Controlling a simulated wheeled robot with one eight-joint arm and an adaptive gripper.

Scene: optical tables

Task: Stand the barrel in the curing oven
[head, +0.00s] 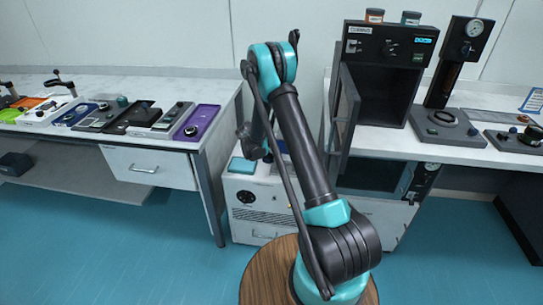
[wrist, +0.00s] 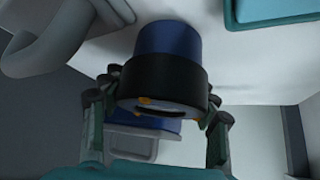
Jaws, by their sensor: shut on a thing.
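The barrel (wrist: 165,82) is a blue cylinder with a wide black band, seen close up in the wrist view. My gripper (wrist: 160,98) is shut on it, with one finger on each side of the black band. The curing oven (head: 388,48) is a dark box on the right bench in the head view. Its door (head: 345,108) stands open, swung toward the left, and its chamber looks empty. In the head view my arm hides most of my gripper, and the barrel cannot be made out.
Two small jars (head: 374,15) stand on the oven. A dark post device with a gauge (head: 438,125) stands right of it. A white cabinet (head: 258,205) sits between the benches. The left bench (head: 222,92) carries several trays and devices. Blue floor lies open in front.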

